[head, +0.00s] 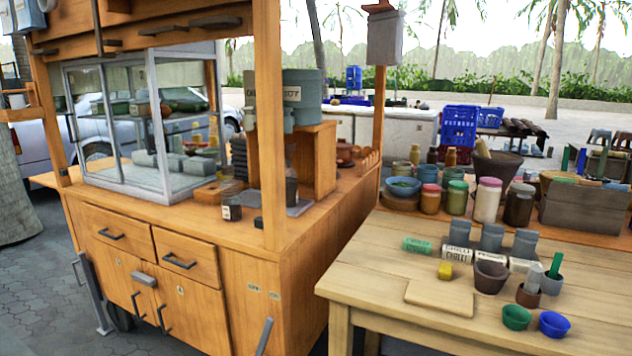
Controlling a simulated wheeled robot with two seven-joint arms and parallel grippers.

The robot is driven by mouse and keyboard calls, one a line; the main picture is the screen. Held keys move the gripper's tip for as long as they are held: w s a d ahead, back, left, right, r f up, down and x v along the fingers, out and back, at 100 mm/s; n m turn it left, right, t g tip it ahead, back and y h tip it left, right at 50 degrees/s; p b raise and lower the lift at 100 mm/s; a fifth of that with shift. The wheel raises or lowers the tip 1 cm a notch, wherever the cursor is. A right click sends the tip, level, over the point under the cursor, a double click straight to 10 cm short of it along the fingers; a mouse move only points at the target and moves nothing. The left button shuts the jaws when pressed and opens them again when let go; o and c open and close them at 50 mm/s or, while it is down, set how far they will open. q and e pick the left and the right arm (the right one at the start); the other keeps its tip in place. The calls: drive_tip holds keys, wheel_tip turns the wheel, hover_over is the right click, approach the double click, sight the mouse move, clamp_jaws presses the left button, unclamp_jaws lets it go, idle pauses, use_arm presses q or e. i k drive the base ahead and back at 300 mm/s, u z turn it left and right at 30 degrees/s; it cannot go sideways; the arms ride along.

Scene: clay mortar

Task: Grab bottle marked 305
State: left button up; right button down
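No marking 305 can be read on any container in the head view. A small dark jar with a pale label (231,207) stands on the wooden cart's counter; its label is too small to read. Several lidded jars stand on the back shelf of the right table, including a tall pale jar with a pink lid (487,202), a green jar (456,198) and a dark jar (518,206). Small brown bottles (450,157) stand behind them. Neither of my grippers is in view.
The wooden cart (250,300) carries a glass case (150,130). The wooden table (375,270) holds a cutting board (440,297), a dark mortar-like bowl (490,277), chilli-labelled containers (457,254), a green cup (516,317) and a blue cup (553,323). The table's front left is clear.

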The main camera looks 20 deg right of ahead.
sight(291, 174)
drive_tip(key=z, duration=0.35)
drive_tip(key=i, duration=0.8)
drive_tip(key=u, duration=1.55)
drive_tip(key=i, duration=2)
drive_tip(key=z, duration=2.55)
